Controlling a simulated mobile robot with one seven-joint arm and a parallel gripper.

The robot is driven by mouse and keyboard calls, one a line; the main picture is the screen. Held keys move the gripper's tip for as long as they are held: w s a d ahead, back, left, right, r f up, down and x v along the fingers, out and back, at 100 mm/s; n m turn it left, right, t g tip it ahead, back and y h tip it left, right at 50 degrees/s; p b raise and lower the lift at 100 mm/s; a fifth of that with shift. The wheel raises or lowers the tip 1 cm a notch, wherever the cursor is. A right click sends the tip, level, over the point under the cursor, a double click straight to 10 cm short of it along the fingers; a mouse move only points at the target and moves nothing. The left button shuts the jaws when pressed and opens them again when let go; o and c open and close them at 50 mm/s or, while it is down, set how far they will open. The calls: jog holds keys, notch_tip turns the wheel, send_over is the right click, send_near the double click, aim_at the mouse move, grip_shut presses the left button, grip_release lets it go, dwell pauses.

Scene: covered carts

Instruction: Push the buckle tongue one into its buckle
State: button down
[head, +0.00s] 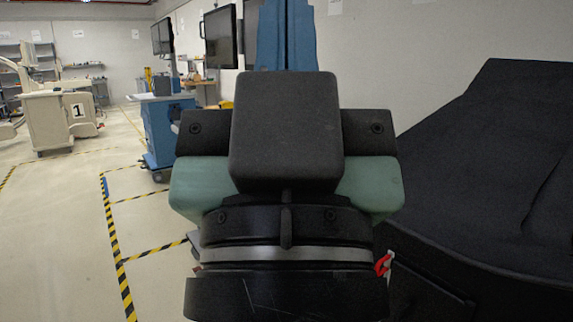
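A small red piece (382,264) with a white edge shows at the near left side of the black-covered cart (480,160), just right of my arm. It may be part of the buckle or its tongue, but it is too small and too covered to tell which. No strap can be made out clearly. My own arm, black and green, fills the middle of the head view and hides what lies behind it. I cannot make out my gripper or its fingertips.
The cart's black cover slopes up to the right, close to my arm. The floor on the left is open, with yellow-black tape lines (117,255). A blue cart (165,125) and a beige machine marked 1 (48,122) stand farther back.

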notch_tip(320, 180, up, 21)
jog(key=p, duration=1.8)
jog(key=shift+p, duration=0.35)
